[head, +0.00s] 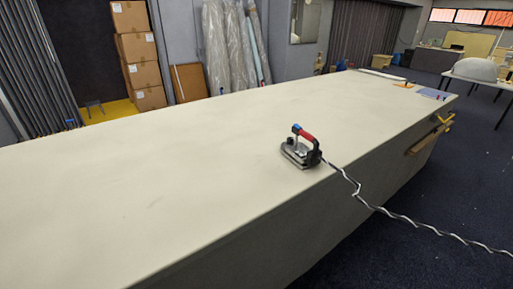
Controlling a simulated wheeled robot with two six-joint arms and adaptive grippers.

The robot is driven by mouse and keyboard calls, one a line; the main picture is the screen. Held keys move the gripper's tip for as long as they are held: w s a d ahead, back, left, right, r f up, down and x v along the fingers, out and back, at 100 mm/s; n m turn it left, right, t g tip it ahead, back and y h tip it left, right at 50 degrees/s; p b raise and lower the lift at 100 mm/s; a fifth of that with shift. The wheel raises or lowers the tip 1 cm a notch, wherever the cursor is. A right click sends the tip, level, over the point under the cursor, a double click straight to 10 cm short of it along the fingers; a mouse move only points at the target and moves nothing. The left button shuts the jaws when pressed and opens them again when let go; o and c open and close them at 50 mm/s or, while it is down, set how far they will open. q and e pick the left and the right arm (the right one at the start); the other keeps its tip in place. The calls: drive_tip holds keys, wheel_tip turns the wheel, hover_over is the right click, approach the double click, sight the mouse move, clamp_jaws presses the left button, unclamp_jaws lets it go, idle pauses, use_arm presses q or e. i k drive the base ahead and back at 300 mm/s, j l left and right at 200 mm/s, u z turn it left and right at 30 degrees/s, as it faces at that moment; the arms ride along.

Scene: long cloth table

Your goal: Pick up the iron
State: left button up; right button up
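The iron (300,150) stands on the long cloth-covered table (150,185), close to the table's right-hand edge. It has a dark metal body, a red handle and a blue part at the top of the handle's left end. A twisted black and white cord (402,217) runs from it over the edge and off to the lower right. Neither of my grippers shows in the head view, and nothing is touching the iron.
The table is bare around the iron. Flat items, including an orange one (403,85), lie at its far right end. Cardboard boxes (140,60) and plastic-wrapped rolls (222,45) stand beyond the far side. Dark floor (460,190) is open at right.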

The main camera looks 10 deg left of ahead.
sight(304, 157)
drive_tip(key=u, duration=0.45)
drive_tip(key=i+l+u, duration=0.1)
drive_tip(key=l+u, duration=0.4)
drive_tip(key=i+l+u, duration=0.1)
drive_tip(key=l+u, duration=0.2)
drive_tip(key=u, duration=0.15)
drive_tip(key=l+u, duration=0.5)
drive_tip(key=k+j, duration=0.05)
drive_tip(key=j, duration=0.05)
